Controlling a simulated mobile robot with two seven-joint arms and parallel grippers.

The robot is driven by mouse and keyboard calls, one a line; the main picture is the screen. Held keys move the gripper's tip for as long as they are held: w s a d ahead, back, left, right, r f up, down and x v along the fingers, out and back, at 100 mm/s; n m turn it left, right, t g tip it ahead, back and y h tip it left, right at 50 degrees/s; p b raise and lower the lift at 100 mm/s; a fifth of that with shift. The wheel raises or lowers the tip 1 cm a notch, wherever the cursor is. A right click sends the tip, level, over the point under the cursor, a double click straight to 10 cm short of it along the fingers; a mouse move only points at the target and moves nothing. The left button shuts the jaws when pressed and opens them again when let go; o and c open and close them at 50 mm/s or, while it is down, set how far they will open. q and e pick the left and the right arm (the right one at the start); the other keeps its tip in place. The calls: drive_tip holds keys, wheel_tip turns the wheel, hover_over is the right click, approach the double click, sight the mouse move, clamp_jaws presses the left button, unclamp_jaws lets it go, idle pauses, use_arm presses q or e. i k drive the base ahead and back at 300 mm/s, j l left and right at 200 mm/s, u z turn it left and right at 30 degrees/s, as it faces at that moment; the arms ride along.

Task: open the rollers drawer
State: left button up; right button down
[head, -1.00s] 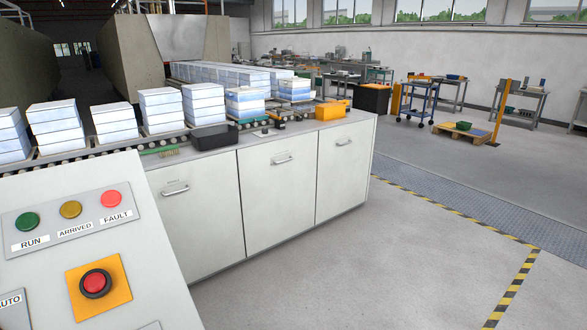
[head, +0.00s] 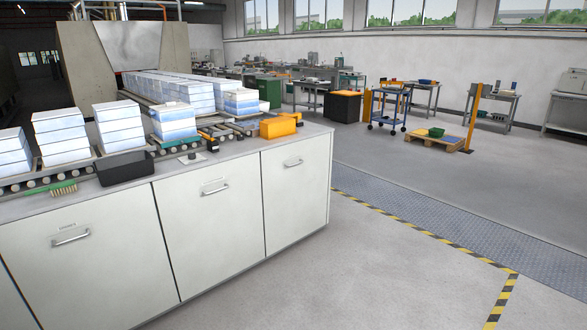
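A long grey-white counter (head: 323,190) holds flat drawer fronts, each with a metal bar handle. The left front (head: 90,270) has a handle (head: 71,236) with a small label above it. The middle front (head: 212,240) has a handle (head: 214,190), also under a small label. The right front (head: 297,205) has a handle (head: 293,163). All three fronts are flush and shut. The labels are too small to read, so I cannot tell which front is the rollers drawer. Neither of my grippers is in view.
On the counter are a black tray (head: 125,168), a green brush (head: 64,188) and an orange box (head: 279,127). Stacks of white-blue blocks (head: 60,133) stand on a roller conveyor (head: 30,182) behind. Open floor (head: 390,270) lies to the right, with yellow-black tape (head: 430,235).

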sight(211, 218)
drive_tip(key=i+u, duration=0.25)
drive_tip(key=i, duration=0.3)
drive_tip(key=i+u, duration=0.2)
drive_tip(key=i, duration=0.4)
drive_tip(key=i+l+u, duration=0.25)
drive_tip(key=i, duration=0.3)
drive_tip(key=j, duration=0.1)
